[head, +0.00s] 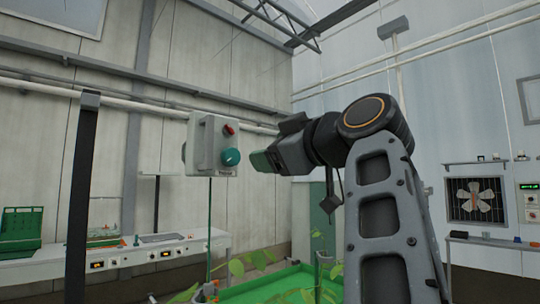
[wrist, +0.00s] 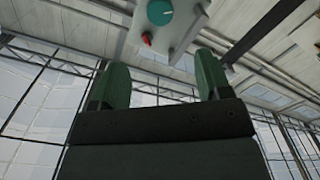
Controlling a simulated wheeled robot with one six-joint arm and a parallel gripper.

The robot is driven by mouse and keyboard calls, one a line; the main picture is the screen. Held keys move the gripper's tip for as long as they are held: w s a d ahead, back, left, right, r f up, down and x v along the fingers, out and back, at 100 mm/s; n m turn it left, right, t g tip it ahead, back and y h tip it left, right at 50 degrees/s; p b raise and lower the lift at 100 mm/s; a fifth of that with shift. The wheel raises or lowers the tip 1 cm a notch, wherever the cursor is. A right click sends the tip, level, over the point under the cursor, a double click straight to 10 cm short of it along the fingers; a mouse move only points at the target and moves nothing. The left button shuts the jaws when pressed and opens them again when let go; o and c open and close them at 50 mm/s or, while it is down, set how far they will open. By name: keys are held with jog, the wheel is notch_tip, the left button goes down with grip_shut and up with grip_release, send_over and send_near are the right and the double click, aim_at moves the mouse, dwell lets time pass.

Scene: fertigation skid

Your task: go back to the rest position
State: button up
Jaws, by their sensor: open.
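My gripper (head: 262,161) is raised and points left in the head view. In the wrist view my gripper (wrist: 160,82) shows two green fingers spread apart with nothing between them. A light grey control box (head: 206,145) on a thin green post is just left of the fingertips, with a visible gap in the picture. It carries a teal knob (head: 231,157) and a red button (head: 229,130). In the wrist view the teal knob (wrist: 160,12) and red button (wrist: 147,39) lie beyond the fingertips. The box's top is cut off there.
A green tray (head: 262,287) with leafy plants is below. A white bench (head: 60,268) with small items runs along the left wall. A dark post (head: 80,190) stands at left. A fan (head: 476,200) and a shelf are on the right wall.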

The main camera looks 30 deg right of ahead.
jog(key=w+d+f+m+g+h+p, duration=0.1)
jog(key=w+d+f+m+g+h, duration=0.35)
jog(key=d+f+m, duration=0.8)
jog(key=w+a+f+m+g+p, duration=0.2)
jog(key=a+f+g+p, duration=0.1)
jog(key=f, duration=1)
jog(key=s+a+f+n+g+y+p, duration=0.1)
jog(key=a+f+g+p, duration=0.1)
jog(key=a+f, duration=0.4)
jog(key=s+a+f+g+y+p, duration=0.1)
jog(key=a+f+g+p, duration=0.15)
jog(key=f, duration=0.55)
jog(key=s+a+f+n+g+p, duration=0.1)
jog(key=s+a+f+n+p, duration=0.1)
jog(key=a, duration=0.4)
jog(key=s+a+f+n+g+p, duration=0.1)
jog(key=s+a+f+n+p, duration=0.1)
jog(key=a, duration=0.4)
jog(key=s+f+n, duration=0.1)
jog(key=s, duration=0.1)
jog(key=shift+s+f, duration=0.25)
jog(key=shift+s, duration=0.1)
